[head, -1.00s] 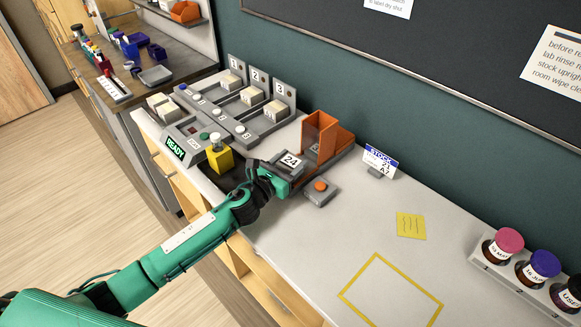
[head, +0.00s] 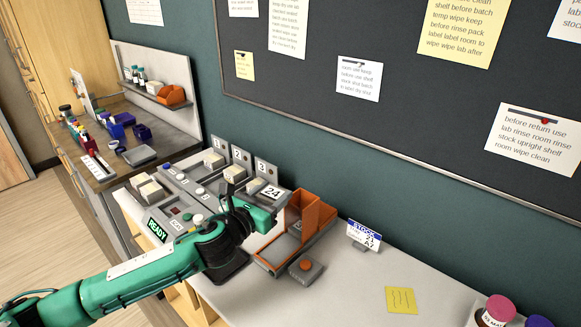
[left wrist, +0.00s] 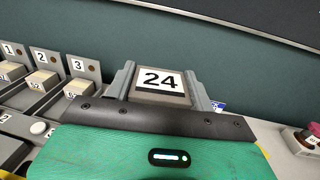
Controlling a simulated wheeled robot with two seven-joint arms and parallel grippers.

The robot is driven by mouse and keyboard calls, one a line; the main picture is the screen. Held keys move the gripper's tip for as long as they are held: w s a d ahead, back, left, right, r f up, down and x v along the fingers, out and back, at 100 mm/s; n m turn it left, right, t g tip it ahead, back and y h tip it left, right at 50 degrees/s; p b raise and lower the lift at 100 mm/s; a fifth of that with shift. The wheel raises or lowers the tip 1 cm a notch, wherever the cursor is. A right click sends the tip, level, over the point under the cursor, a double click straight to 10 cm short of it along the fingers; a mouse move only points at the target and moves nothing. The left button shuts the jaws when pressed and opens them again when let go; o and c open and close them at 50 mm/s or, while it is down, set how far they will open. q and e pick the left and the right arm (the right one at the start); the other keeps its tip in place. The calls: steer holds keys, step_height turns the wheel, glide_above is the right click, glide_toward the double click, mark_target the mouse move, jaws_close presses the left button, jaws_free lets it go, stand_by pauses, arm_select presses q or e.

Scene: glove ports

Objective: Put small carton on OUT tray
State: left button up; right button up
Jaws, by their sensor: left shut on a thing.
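I cannot read an OUT label on any tray in these frames. My right gripper is not in view.
An orange holder (head: 309,212) with a low tray stands below right of the carton. A grey button box (head: 305,268) is in front of it. Lanes 1 to 3 hold cream boxes (head: 214,159). A READY console (head: 158,229) stands left. A STOCK sign (head: 364,235) stands right.

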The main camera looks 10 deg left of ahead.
arm_select(q)
steer(key=shift+s+f, duration=0.3)
steer(key=s+a+f+n+t+y, duration=0.1)
steer(key=s+a+f+n+y, duration=0.25)
steer(key=s+f, duration=0.45)
steer(key=s+a+f+n+t+y, duration=0.1)
steer(key=s+a+f+n+y, duration=0.25)
steer(key=s, duration=0.95)
steer(key=w+d+r+m+h, duration=0.2)
steer(key=w+r, duration=0.1)
steer(key=w, duration=0.4)
steer(key=w+d+r+m+g+h, duration=0.1)
steer(key=w+d+r+m+h, duration=0.1)
steer(key=w+r, duration=0.2)
steer(key=w+d+r+m+h, duration=0.2)
steer(key=w+d+r, duration=0.1)
steer(key=w, duration=0.7)
steer(key=shift+r+m+g+h, duration=0.4)
steer(key=shift+r, duration=0.3)
steer(key=shift+w+r, duration=0.35)
steer(key=shift+r, duration=0.05)
